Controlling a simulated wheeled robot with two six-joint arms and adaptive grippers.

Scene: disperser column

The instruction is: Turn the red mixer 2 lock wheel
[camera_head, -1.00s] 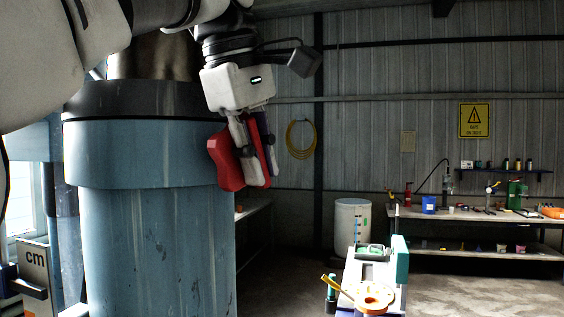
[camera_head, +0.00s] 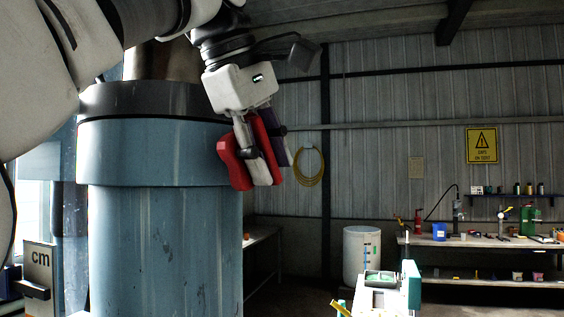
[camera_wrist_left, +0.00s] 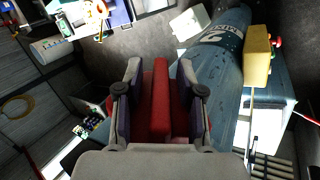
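The red mixer 2 lock wheel (camera_head: 232,162) shows as a red part in front of the right edge of the blue column. My left gripper (camera_head: 262,160) points down at it from above, and red shows both beside and between its fingers. In the left wrist view the red part (camera_wrist_left: 160,100) runs lengthwise between the two fingers (camera_wrist_left: 160,85). Whether both finger pads press on it cannot be seen. Much of the wheel is hidden by the gripper. My right gripper is not in view.
The blue column (camera_head: 165,230) stands close on the left, under my left arm. A white barrel (camera_head: 361,255) and a workbench (camera_head: 480,242) with bottles stand farther back at right. A teal-and-white machine (camera_head: 385,297) is at the lower middle. Air right of the gripper is clear.

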